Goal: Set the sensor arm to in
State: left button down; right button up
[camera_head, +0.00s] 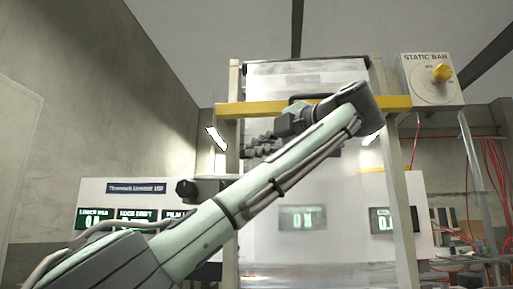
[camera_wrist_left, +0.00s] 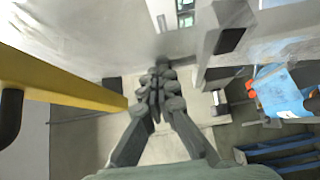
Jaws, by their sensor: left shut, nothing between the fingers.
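A dark knob (camera_head: 187,189) sits on a short horizontal arm at the left of the machine frame in the head view; this looks like the sensor arm, though I cannot tell its setting. My left arm crosses the machine from lower left to upper right and bends back, hiding part of the middle. My left gripper (camera_head: 254,149) is shut and empty in front of the hanging film (camera_head: 305,80), below the yellow bar (camera_head: 260,109). In the left wrist view the closed fingers (camera_wrist_left: 158,75) show beside a grey bracket (camera_wrist_left: 229,32). My right gripper is not in view.
A white panel with displays (camera_head: 136,188) stands at lower left. Red cables (camera_head: 485,175) hang at right. The yellow bar (camera_wrist_left: 70,91) runs close left of the fingers in the wrist view.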

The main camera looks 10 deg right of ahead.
pick_arm(q)
jog(key=v, duration=1.2)
